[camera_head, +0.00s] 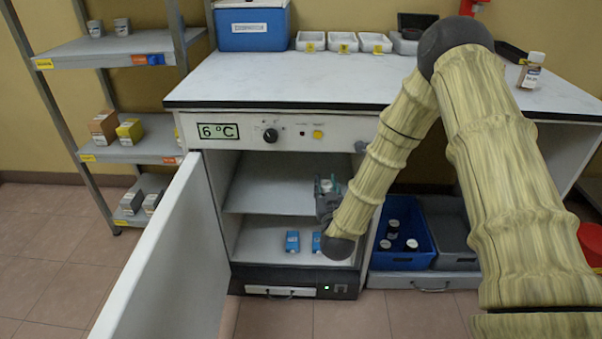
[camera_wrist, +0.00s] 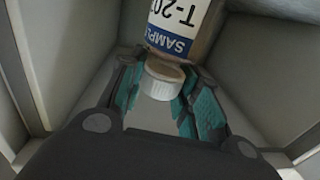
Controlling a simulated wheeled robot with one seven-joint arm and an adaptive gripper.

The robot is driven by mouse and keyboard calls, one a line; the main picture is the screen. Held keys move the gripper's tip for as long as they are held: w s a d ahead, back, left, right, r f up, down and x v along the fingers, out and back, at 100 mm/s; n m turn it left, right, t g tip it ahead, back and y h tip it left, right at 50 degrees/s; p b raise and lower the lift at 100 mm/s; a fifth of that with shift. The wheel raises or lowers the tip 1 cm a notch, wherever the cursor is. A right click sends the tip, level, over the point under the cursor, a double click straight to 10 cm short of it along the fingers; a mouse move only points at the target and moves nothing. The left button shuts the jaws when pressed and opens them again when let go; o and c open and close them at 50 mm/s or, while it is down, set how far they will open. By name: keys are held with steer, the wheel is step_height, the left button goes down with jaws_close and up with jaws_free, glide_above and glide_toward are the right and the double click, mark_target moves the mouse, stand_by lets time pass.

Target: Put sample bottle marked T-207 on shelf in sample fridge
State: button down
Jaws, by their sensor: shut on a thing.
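The sample bottle (camera_wrist: 186,28) shows in the wrist view, with a white cap and a blue and white label reading "SAMPL" and "T-20"; the rest of the label is cut off. My gripper (camera_wrist: 165,90) has its teal fingers shut around the cap end. In the head view my gripper (camera_head: 328,186) is inside the open sample fridge, near the front of its middle shelf (camera_head: 265,195). The bottle cannot be made out clearly there, so I cannot tell whether it touches the shelf. The fridge door (camera_head: 170,265) stands wide open to the left.
Blue boxes (camera_head: 292,242) stand on the fridge's lower level, one partly behind my arm. A blue crate (camera_head: 402,262) with several bottles stands right of the fridge. Another bottle (camera_head: 530,72) is on the worktop (camera_head: 290,80). The left part of the middle shelf is clear.

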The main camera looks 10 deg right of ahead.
steer(key=w+f+b, duration=0.2)
steer(key=w, duration=0.5)
steer(key=w+d+f+b, duration=0.1)
steer(key=w+f+b, duration=0.2)
steer(key=w, duration=0.5)
steer(key=shift+d, duration=0.3)
steer(key=shift+w, duration=0.1)
steer(key=c, duration=1)
jaws_free()
steer(key=shift+f, duration=0.1)
steer(key=shift+c, duration=0.2)
